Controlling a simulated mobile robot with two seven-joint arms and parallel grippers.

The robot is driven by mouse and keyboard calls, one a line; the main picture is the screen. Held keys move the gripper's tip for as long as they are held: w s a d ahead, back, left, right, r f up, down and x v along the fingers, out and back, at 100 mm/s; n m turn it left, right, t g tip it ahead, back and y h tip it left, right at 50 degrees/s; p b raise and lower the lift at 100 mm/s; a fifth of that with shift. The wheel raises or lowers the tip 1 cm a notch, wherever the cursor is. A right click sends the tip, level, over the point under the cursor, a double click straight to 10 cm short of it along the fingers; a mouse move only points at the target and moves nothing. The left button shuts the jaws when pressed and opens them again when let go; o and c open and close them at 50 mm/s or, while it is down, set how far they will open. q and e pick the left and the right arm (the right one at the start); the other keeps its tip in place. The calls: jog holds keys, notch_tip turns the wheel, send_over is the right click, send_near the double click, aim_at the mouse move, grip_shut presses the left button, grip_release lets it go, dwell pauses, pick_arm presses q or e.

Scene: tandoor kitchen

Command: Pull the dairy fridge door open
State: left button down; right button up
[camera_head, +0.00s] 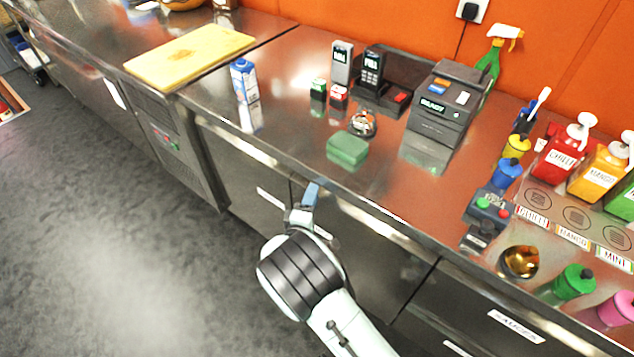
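Steel under-counter doors run below the counter's front edge. One door (238,165) with a white label is left of my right gripper, and another door (375,262) is behind and right of it. Both look shut. I cannot read their labels, so I cannot tell which is the dairy fridge door. My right gripper (311,191) is at the top of the doors, near the seam between them, just under the counter edge. Its blue-grey fingertip overlaps the door's top edge; contact is unclear, and the finger gap is hidden. My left gripper is out of view.
The counter (300,125) above holds a green sponge (347,149), a bell (362,123), a milk carton (244,82), a dark till (441,108) and several sauce bottles at right. The grey floor (110,230) in front of the doors at left is clear.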

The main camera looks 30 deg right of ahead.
jog(key=x, duration=0.6)
jog(key=shift+b, duration=0.35)
jog(key=shift+a, duration=0.1)
grip_shut()
